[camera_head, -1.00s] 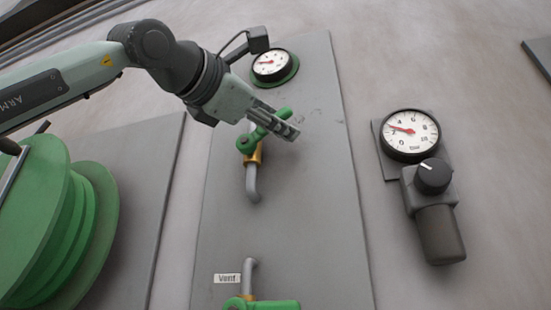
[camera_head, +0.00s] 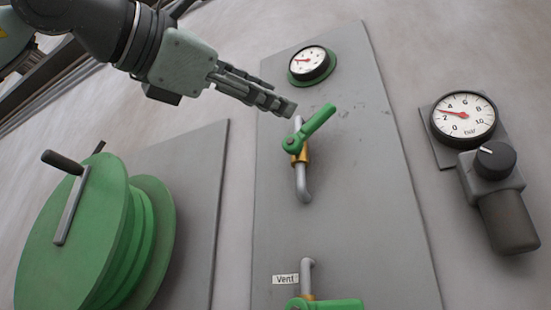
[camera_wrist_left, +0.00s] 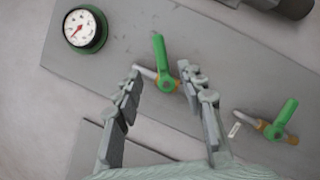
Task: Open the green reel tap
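The upper tap on the grey panel has a green lever (camera_head: 315,128) and a brass body (camera_head: 300,156) on a grey pipe. The lever slants up to the right, diagonal to the pipe. In the left wrist view the lever (camera_wrist_left: 161,58) stands just beyond and between the spread fingertips. My left gripper (camera_head: 284,107) is open and empty, just up and left of the lever in the head view, seemingly not touching it. The green reel (camera_head: 80,240) with a crank handle is at lower left. My right gripper is not in view.
A green-rimmed gauge (camera_head: 309,62) sits above the tap. A second green-lever tap (camera_head: 328,304) is below, beside a "Vent" label (camera_head: 285,280). A larger gauge (camera_head: 464,118) and a regulator with a black knob (camera_head: 494,160) are on the right.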

